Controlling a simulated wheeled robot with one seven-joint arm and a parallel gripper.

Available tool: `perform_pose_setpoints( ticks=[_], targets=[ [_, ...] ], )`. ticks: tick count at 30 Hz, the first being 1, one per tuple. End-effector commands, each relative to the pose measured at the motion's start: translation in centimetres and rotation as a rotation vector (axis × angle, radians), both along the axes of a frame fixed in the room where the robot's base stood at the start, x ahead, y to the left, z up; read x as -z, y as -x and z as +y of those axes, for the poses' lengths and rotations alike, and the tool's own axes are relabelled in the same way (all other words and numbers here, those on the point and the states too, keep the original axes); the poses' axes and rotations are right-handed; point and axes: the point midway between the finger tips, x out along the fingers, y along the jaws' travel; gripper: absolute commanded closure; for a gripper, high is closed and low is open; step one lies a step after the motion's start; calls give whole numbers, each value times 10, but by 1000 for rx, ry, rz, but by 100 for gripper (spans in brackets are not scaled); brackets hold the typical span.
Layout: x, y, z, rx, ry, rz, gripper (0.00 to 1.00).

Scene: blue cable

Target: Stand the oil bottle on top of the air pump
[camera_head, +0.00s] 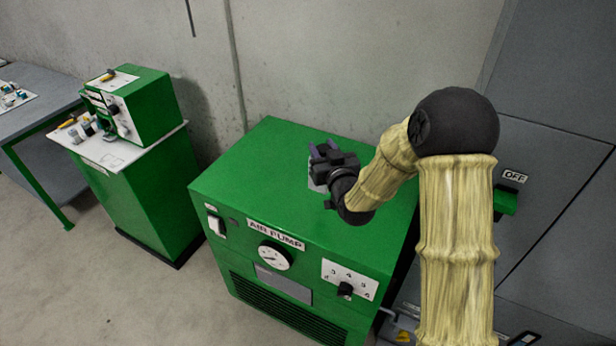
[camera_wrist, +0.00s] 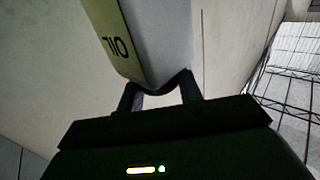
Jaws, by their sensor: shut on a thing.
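The air pump (camera_head: 250,165) is a large green cabinet with a flat top and an "AIR PUMP" label on its front, in the middle of the head view. My gripper (camera_head: 322,151) is over the right part of its top. In the wrist view, my gripper (camera_wrist: 160,92) is shut on the oil bottle (camera_wrist: 160,40), which is white with a yellow "OIL" label. In the head view the bottle is mostly hidden by my gripper; only a small pale patch (camera_head: 315,185) shows beside it. I cannot tell whether the bottle touches the pump's top.
The left and back of the pump's top are bare. A gauge (camera_head: 274,256) and a switch panel (camera_head: 349,280) are on its front. A smaller green machine (camera_head: 150,105) on a cabinet and a grey table (camera_head: 45,105) stand at the left. A grey wall is behind.

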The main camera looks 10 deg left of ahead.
Motion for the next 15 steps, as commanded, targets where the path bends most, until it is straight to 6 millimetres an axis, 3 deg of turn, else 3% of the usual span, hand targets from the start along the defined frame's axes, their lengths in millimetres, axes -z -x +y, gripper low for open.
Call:
perform_pose_setpoints(
  ticks=[11,15],
  targets=[
    [0,-1,-1,1,-1,-2,100],
    [12,-1,-1,1,0,2,100]
  ],
)
